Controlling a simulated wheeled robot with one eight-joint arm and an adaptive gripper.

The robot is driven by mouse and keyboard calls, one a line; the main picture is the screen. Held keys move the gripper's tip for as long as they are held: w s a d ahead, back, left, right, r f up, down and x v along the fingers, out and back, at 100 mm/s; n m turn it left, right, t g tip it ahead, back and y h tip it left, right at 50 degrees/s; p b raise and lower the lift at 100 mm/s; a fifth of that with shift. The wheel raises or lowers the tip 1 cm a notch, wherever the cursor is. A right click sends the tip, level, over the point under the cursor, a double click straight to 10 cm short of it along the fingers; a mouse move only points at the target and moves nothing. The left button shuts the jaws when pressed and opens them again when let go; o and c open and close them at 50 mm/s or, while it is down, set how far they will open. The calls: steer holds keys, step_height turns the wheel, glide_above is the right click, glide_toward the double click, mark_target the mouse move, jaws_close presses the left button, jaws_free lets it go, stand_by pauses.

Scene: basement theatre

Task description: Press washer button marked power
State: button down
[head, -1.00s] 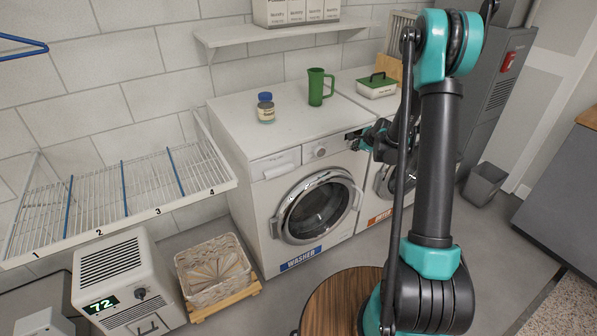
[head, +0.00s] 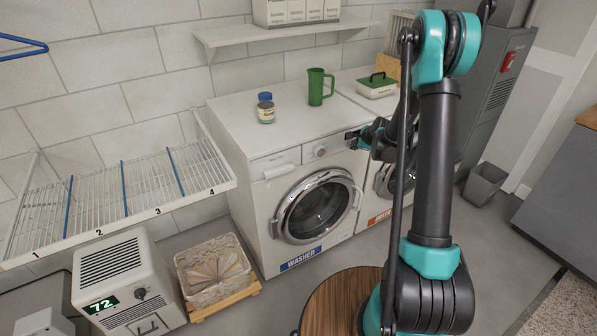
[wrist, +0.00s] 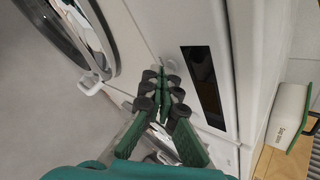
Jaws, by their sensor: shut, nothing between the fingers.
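The white washer (head: 250,215) stands against the wall, with its round door (head: 318,207) shut and a blue WASHER label (head: 301,259) below. Its top front panel has a drawer (head: 281,171), a knob (head: 319,152) and a dark display (head: 351,135). My gripper (head: 359,140) is at the right end of this panel, close to the display. In the wrist view, my gripper (wrist: 162,78) has its green fingers shut and empty. The fingertips are beside the dark display (wrist: 203,86), near a small pale round button (wrist: 168,66). I cannot read the button's marking or tell whether the tips touch it.
A second machine (head: 378,203) with an orange label stands right of the washer. A jar (head: 265,109) and a green mug (head: 317,87) stand on the washer top. A basket (head: 213,268) and a wire rack (head: 120,195) are at the left. A round wooden table (head: 338,296) is near me.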

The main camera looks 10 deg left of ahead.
steer(key=shift+w+a, duration=0.1)
steer(key=shift+w, duration=0.05)
stand_by(0.4)
steer(key=shift+s+d, duration=0.4)
steer(key=shift+s, duration=0.15)
steer(key=shift+s, duration=0.1)
steer(key=shift+s+d, duration=0.9)
steer(key=shift+s, duration=0.25)
steer(key=shift+s+d, duration=0.85)
steer(key=shift+s, duration=0.3)
